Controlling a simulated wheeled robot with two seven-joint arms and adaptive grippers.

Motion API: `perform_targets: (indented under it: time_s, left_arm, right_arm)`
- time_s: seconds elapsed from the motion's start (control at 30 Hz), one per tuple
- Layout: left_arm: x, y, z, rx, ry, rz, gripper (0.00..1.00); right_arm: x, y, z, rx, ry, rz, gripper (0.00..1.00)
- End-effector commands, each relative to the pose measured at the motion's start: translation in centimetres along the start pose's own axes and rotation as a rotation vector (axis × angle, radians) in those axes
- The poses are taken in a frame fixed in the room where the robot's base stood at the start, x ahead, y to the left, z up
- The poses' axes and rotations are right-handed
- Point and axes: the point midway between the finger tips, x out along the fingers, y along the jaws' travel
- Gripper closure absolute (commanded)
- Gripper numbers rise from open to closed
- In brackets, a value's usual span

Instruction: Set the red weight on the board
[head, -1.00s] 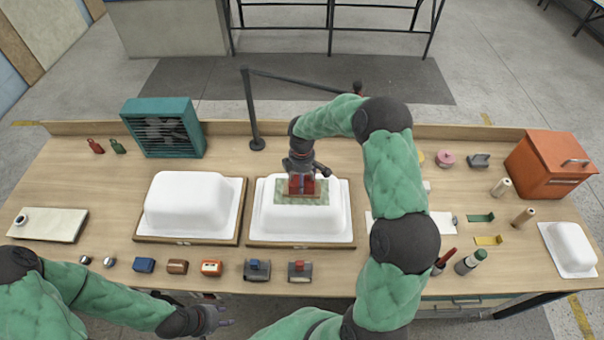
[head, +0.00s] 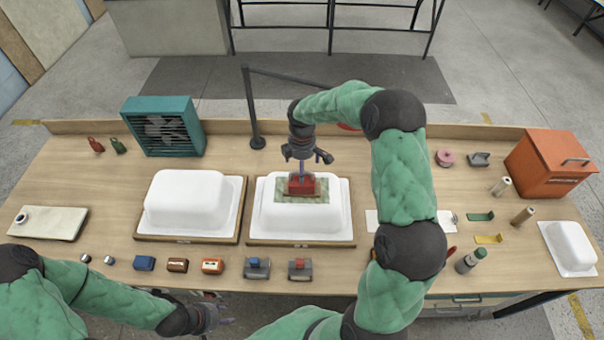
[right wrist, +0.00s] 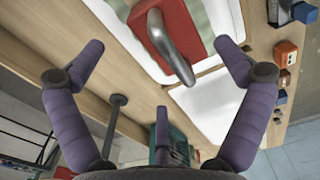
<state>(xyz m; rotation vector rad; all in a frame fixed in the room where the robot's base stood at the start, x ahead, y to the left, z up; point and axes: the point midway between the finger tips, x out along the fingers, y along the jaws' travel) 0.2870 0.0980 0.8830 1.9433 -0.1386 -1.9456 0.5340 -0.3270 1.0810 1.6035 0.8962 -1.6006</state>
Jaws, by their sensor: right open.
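The red weight (head: 309,187), a red block with a grey bar handle, rests on the green patterned board (head: 325,197) on top of the right-hand white tub shell (head: 336,230). In the right wrist view the red weight (right wrist: 178,22) shows its curved metal handle. My right gripper (head: 302,168) is just above the weight; its spread fingers (right wrist: 160,60) are open and hold nothing. My left gripper (head: 213,318) is low at the table's front edge, away from the weight; its small fingers do not show clearly whether they are open.
A second white shell (head: 187,200) stands to the left. Several small blocks, including a blue one (head: 144,264), line the front. A teal fan box (head: 160,125) and an orange box (head: 553,165) stand at the back. My right arm hides some right-side items.

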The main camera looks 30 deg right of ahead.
Motion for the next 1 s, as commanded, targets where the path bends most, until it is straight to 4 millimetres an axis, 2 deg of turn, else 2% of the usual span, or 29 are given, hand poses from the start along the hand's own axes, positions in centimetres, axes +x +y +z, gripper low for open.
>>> perform_targets:
  time_s: [0.03, 0.2, 0.4, 1.0]
  left_arm:
    - [0.0, 0.0, 0.0, 0.000, 0.000, 0.000, 0.60]
    - [0.1, 0.0, 0.0, 0.000, 0.000, 0.000, 0.60]
    - [0.1, 0.0, 0.0, 0.000, 0.000, 0.000, 0.60]
    - [0.1, 0.0, 0.0, 0.000, 0.000, 0.000, 0.60]
  right_arm:
    - [-1.2, 0.1, 0.0, 0.000, 0.001, 0.003, 0.00]
    - [-4.1, 0.0, 0.0, -0.001, 0.001, 0.002, 0.00]
    - [-6.1, 0.0, 0.0, 0.000, 0.000, 0.000, 0.00]
    - [-6.5, 0.0, 0.0, 0.000, -0.001, -0.002, 0.00]
